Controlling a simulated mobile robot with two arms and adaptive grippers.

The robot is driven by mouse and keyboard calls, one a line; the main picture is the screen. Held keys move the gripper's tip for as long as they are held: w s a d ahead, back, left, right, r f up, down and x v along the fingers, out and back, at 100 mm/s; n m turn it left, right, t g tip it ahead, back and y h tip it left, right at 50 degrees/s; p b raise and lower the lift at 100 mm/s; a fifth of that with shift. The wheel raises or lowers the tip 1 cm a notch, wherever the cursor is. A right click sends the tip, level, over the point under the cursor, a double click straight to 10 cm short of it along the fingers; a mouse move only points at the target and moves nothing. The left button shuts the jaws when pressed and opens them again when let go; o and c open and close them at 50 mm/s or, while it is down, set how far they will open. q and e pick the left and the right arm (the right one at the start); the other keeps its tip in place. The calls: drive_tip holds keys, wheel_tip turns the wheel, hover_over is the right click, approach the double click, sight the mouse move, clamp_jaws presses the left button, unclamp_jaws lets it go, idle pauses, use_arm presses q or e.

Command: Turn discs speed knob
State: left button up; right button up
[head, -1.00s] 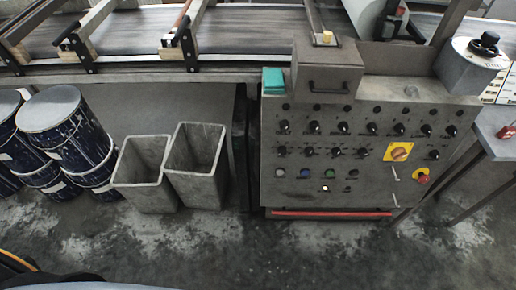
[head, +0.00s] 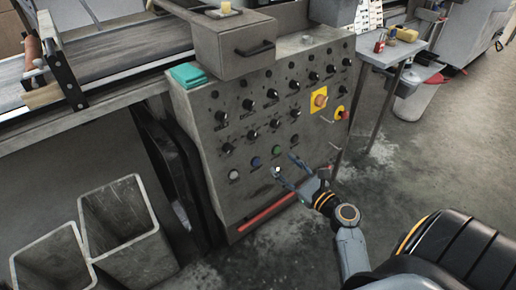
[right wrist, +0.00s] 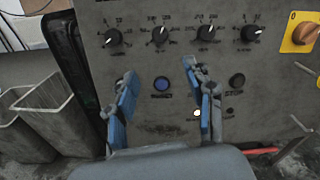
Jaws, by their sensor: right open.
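The grey control panel (head: 210,125) carries rows of black knobs (head: 248,105). Their labels are too small to read, so I cannot tell which is the discs speed knob. My right gripper (head: 284,164) is open and empty in front of the panel's lower part. In the right wrist view my right gripper (right wrist: 160,70) points at the panel, its blue-padded fingers either side of a blue button (right wrist: 161,84). A row of several black knobs (right wrist: 160,36) lies just above the fingertips, with none between the fingers. My left gripper is out of view.
Above the panel sits a grey box (head: 235,45) with a handle; a teal item (head: 188,75) lies beside it. An orange knob on a yellow plate (head: 319,99) and a red button (head: 341,113) are to the right. Grey bins (head: 125,225) stand at lower left.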

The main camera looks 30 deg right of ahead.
sight(255, 137)
drive_tip(key=w, duration=1.2)
drive_tip(key=shift+w+a+r, duration=0.25)
drive_tip(key=shift+a+r, duration=0.05)
drive_tip(key=shift+a, duration=0.1)
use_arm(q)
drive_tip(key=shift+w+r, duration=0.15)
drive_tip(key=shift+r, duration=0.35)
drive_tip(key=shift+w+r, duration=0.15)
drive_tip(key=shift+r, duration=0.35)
use_arm(e)
drive_tip(key=shift+w, duration=0.6)
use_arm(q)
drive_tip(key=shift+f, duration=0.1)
use_arm(e)
clamp_jaws()
